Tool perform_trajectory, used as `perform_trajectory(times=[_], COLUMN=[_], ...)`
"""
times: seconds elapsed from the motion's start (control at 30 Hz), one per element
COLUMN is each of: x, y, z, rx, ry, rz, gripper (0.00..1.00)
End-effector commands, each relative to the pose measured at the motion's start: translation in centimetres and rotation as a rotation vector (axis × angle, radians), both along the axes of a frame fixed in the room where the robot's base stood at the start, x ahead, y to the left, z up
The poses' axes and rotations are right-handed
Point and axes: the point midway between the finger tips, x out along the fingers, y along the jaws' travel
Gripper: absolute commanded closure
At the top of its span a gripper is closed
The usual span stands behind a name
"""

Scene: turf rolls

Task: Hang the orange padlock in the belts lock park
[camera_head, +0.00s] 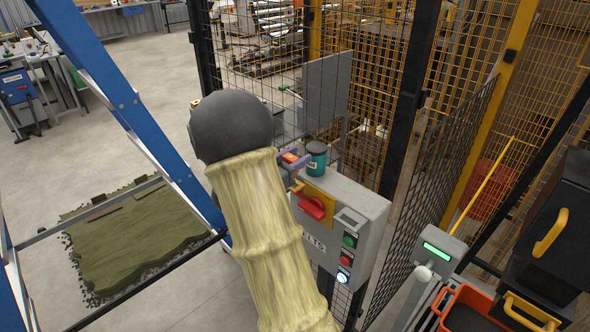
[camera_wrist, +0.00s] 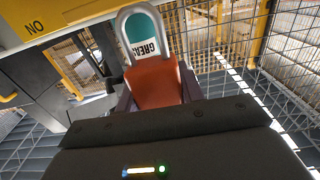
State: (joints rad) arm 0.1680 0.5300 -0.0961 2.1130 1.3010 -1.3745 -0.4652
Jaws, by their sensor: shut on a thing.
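The orange padlock (camera_wrist: 157,84) is held between the dark purple fingers of my gripper (camera_wrist: 158,97) in the wrist view, its grey shackle pointing up and away from the palm. In the head view the padlock (camera_head: 290,157) is a small orange patch at my gripper (camera_head: 292,162), beside the top left of a grey control box (camera_head: 364,203). The box bears a red rotary handle (camera_head: 313,207) on a yellow plate. My arm hides the box's left side. I cannot make out which part is the belts lock park.
A teal grease can (camera_head: 316,160) stands on the box top, close to my gripper; it shows behind the shackle in the wrist view (camera_wrist: 142,34). Mesh fence (camera_head: 440,150) and a black post (camera_head: 408,95) stand behind. A blue frame (camera_head: 125,100) is at left.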

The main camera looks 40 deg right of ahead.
Motion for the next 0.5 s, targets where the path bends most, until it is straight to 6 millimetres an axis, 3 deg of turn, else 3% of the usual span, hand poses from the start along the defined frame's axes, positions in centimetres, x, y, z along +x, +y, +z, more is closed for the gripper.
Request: perform_trajectory(times=[0.23,0.5], x=[0.0,0.0], y=[0.0,0.0], z=[4.6,6.2], rx=[-0.001,0.0], ry=[-0.007,0.001], rz=[0.001,0.0], gripper=[0.87,0.87])
